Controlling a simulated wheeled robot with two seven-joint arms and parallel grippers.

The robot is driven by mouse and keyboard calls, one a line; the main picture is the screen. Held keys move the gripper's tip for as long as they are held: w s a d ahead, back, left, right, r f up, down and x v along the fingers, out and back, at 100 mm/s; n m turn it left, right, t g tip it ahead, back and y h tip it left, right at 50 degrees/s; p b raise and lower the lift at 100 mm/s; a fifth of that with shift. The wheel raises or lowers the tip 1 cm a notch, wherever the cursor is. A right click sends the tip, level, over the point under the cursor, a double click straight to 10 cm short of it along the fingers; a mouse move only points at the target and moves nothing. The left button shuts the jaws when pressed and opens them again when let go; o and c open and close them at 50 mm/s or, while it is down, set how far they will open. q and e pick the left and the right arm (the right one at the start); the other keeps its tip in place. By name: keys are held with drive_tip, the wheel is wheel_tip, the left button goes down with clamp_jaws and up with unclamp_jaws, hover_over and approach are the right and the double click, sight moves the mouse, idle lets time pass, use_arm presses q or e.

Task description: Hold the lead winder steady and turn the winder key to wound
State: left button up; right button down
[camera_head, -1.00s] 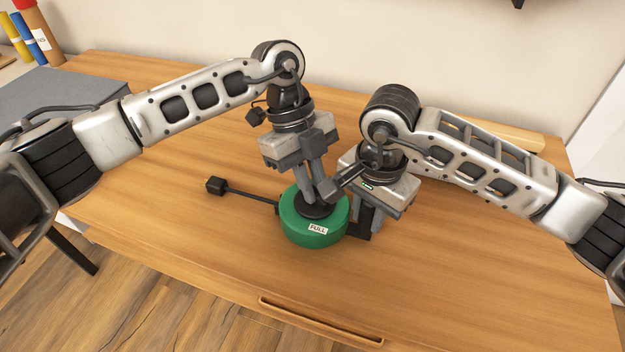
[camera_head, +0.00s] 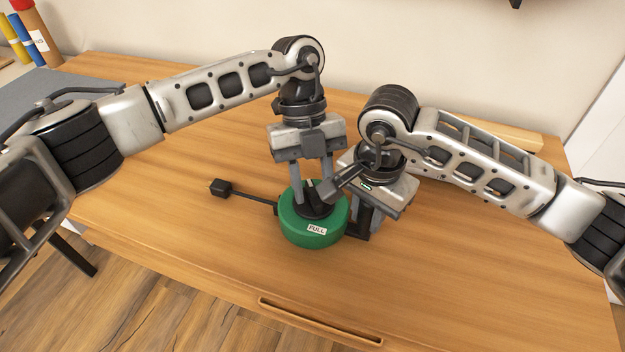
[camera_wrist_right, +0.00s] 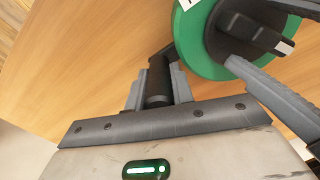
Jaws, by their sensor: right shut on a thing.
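The lead winder (camera_head: 310,239) is a round green drum on the table, with a label reading FULL on its near side. Its black key (camera_wrist_right: 258,30), with a pale end, stands on the black hub. My left gripper (camera_head: 315,188) is over the hub from above, its two fingers apart on either side of the key; they also show in the right wrist view. My right gripper (camera_wrist_right: 158,88) is shut on the dark handle (camera_wrist_right: 157,70) beside the drum. A lead with a black plug (camera_head: 220,187) runs out to the left. My right wrist partly hides the key in the head view.
The wooden table (camera_head: 170,240) is clear around the winder. A grey mat (camera_head: 60,95) lies at the back left, near coloured tubes (camera_head: 35,35). A wooden strip (camera_head: 510,137) lies behind my right arm. The drawer handle slot (camera_head: 320,320) is at the front edge.

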use_arm(q)
drive_tip(key=v, duration=1.2)
drive_tip(key=shift+s, duration=0.1)
drive_tip(key=o, duration=0.9)
drive_tip(key=shift+a+m, duration=0.1)
drive_tip(key=shift+m, duration=0.2)
drive_tip(key=s+a+m+t+h, duration=0.3)
drive_tip(key=s+m+t, duration=0.3)
drive_tip(key=m, duration=1.1)
drive_tip(key=x, duration=1.1)
drive_tip(key=shift+s+f, duration=0.3)
drive_tip(key=shift+f, duration=0.15)
